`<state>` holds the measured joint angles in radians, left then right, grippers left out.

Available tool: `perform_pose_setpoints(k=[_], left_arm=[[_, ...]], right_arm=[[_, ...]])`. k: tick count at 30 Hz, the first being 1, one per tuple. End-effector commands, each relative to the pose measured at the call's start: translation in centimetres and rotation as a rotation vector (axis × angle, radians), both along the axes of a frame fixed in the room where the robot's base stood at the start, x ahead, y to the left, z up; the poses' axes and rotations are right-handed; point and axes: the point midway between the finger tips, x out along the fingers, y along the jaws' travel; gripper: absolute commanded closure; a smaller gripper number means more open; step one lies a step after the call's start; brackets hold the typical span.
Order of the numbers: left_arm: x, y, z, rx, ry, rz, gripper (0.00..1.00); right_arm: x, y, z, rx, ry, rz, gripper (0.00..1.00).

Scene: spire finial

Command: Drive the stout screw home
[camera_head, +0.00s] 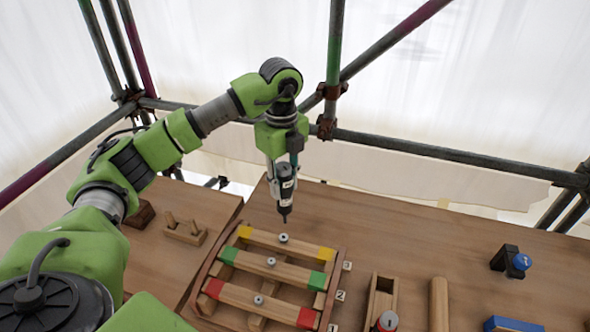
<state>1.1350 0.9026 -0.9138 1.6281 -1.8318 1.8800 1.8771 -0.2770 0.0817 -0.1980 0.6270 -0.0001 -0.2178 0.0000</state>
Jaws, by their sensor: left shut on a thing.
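My left gripper (284,160) is shut on a dark powered screwdriver (285,188) with white markings. The driver hangs upright with its bit pointing down. In the picture the bit tip is just above a screw (283,238) on the yellow-ended bar (263,240), with a gap between them. A second screw (271,261) stands on the green-ended bar (290,272). A third screw (258,299) stands on the red-ended bar (285,311). I cannot tell from their size which screw is the stout one. My right gripper is not in view.
The bars sit in a wooden frame (214,268) with number tags (340,295) along its right side. A wooden box (380,295), a red-topped can (388,321), a wooden rod (438,305) and a blue-ended black tool (510,261) lie right. Scaffold poles (450,152) stand behind the table.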

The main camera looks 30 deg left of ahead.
Motion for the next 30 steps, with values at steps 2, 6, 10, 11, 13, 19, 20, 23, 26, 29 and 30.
perform_pose_setpoints(k=[2,6,10,11,13,19,20,23,26,29,30], left_arm=[[0.0,0.0,0.0,0.0,-0.001,0.002,1.0],[0.0,0.0,-0.3,0.0,0.0,0.002,1.0],[0.0,0.0,-0.8,0.0,0.0,0.001,1.0],[0.0,0.0,-0.9,0.0,0.0,0.001,1.0],[0.0,0.0,-1.2,0.0,0.0,0.001,1.0],[-0.1,0.0,-2.3,0.001,0.0,0.0,1.0],[-0.1,0.1,-2.4,0.001,0.0,0.0,1.0],[-0.1,0.1,-2.9,0.001,0.0,0.0,1.0],[-0.1,0.0,-3.4,0.001,-0.001,0.0,1.0],[-0.1,0.0,-3.9,0.001,-0.001,0.0,1.0],[-0.1,0.0,-4.1,0.001,-0.001,0.0,1.0]], right_arm=[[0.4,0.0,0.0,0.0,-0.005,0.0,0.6],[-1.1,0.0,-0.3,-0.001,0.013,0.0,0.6],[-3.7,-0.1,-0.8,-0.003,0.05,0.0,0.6],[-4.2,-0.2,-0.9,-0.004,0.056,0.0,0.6],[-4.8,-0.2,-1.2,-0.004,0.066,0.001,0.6],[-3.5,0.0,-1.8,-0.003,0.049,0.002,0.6],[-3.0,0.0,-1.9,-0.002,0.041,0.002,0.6],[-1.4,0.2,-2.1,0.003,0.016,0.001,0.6],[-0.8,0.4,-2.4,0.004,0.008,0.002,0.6],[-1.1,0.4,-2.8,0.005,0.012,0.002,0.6],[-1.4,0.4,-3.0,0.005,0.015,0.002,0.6]])
